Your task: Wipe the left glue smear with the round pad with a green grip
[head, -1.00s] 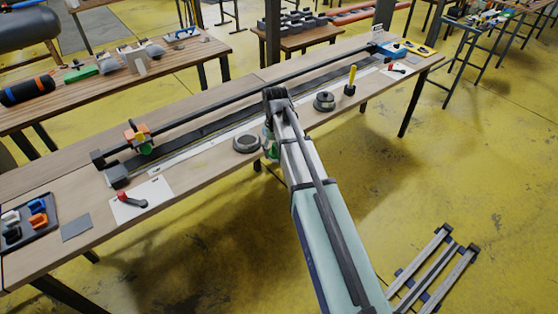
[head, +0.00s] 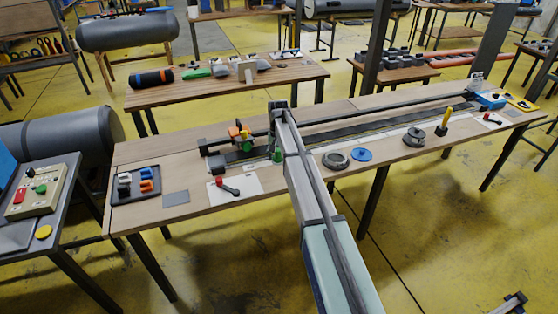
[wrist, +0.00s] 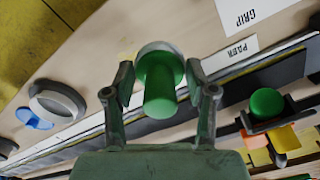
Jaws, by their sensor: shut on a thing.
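In the wrist view, my gripper (wrist: 160,80) is shut on the green grip (wrist: 157,92) of the round pad (wrist: 153,48). The pad's pale rim shows beyond the grip. In the head view my gripper is mostly hidden behind my arm, with a bit of the green grip (head: 277,155) showing over the workbench. A small yellowish patch (wrist: 127,57), possibly the left glue smear, shows beside the pad in the wrist view, partly hidden. I cannot tell whether the pad touches the surface. The dark strip (head: 330,130) runs along the bench.
A clamp with orange and green parts (head: 240,134) stands just left of my gripper. A grey ring (head: 336,160), a blue disc (head: 362,154) and a yellow-handled tool (head: 444,122) are to the right. A red-handled tool on a white card (head: 230,188) lies in front.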

